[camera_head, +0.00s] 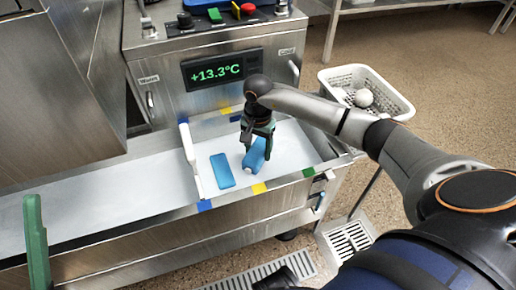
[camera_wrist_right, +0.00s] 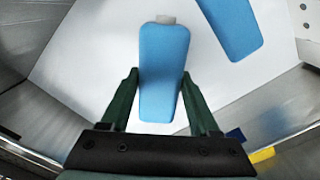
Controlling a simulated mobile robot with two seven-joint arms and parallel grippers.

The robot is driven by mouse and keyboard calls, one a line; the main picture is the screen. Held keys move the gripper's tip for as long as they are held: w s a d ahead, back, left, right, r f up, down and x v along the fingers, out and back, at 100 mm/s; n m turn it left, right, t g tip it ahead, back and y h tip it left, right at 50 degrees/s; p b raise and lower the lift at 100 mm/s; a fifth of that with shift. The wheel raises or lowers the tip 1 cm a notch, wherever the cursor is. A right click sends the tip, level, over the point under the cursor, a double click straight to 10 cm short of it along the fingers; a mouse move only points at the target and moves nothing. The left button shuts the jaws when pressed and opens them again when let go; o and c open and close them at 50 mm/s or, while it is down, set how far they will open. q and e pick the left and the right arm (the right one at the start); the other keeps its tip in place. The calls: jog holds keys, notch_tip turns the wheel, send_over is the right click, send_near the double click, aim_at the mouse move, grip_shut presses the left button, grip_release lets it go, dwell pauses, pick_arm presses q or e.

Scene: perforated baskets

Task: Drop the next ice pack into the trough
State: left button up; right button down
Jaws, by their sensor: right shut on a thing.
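My right gripper (camera_head: 257,130) is shut on a blue ice pack (camera_head: 254,157) with a pale cap, over the white-floored right section of the steel trough (camera_head: 240,204). In the right wrist view the held ice pack (camera_wrist_right: 163,60) lies between the two dark green fingers (camera_wrist_right: 160,80). I cannot tell whether it touches the floor. A second blue ice pack (camera_head: 223,171) lies flat on the white floor to the left; it also shows in the wrist view (camera_wrist_right: 232,22).
A white upright divider (camera_head: 190,160) crosses the trough left of the packs; the long section beyond it is empty. A control box with a display (camera_head: 213,71) reading +13.3°C stands behind.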

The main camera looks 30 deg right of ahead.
aim_at(258, 150)
jog(key=shift+c, duration=0.2)
grip_release()
pick_arm(q)
jog(key=r+p, duration=0.2)
jog(key=r, duration=0.1)
jog(key=r+p, duration=0.1)
jog(key=p, duration=0.1)
jog(key=shift+a+r, duration=0.3)
jog(key=shift+r, duration=0.05)
pick_arm(e)
notch_tip(258, 150, up, 13)
jog(key=shift+f, duration=0.2)
pick_arm(q)
jog(key=shift+f, duration=0.2)
dwell(0.8)
